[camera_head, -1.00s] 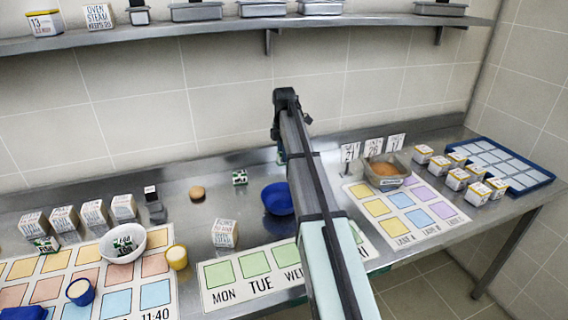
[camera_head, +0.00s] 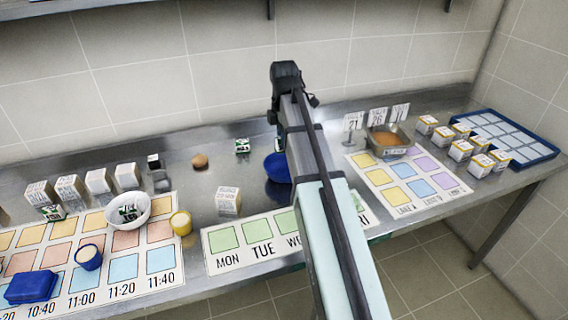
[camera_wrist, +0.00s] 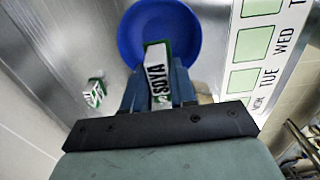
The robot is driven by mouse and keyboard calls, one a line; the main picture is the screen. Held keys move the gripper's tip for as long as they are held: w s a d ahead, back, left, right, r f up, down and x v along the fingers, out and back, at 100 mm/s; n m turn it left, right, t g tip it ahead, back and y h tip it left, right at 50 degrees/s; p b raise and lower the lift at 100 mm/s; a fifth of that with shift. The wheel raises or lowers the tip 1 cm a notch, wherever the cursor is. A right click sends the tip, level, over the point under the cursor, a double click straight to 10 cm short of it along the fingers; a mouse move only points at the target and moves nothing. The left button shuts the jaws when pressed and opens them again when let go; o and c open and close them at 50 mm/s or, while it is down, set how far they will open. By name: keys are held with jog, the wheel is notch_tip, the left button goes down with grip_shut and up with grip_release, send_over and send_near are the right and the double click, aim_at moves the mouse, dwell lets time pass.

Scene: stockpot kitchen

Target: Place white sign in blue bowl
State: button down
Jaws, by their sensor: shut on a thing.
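My gripper (camera_wrist: 158,90) is shut on a small white sign (camera_wrist: 157,72) with black "SOYA" lettering and green edges. In the wrist view the sign overlaps the blue bowl (camera_wrist: 160,25); I cannot tell how high it is above the bowl or whether it touches it. In the head view the blue bowl (camera_head: 276,168) stands on the steel counter, partly behind my arm.
A similar green-and-white sign (camera_head: 242,146) stands left of the bowl, also seen in the wrist view (camera_wrist: 95,92). A white box (camera_head: 228,200) and a brown round item (camera_head: 200,161) are nearby. A day mat (camera_head: 222,238) lies in front, a metal pan (camera_head: 390,150) to the right.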

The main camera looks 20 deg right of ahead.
jog(key=shift+f, duration=4.95)
jog(key=shift+f, duration=0.1)
jog(key=c, duration=0.9)
grip_release()
notch_tip(320, 180, up, 12)
jog(key=shift+r, duration=0.1)
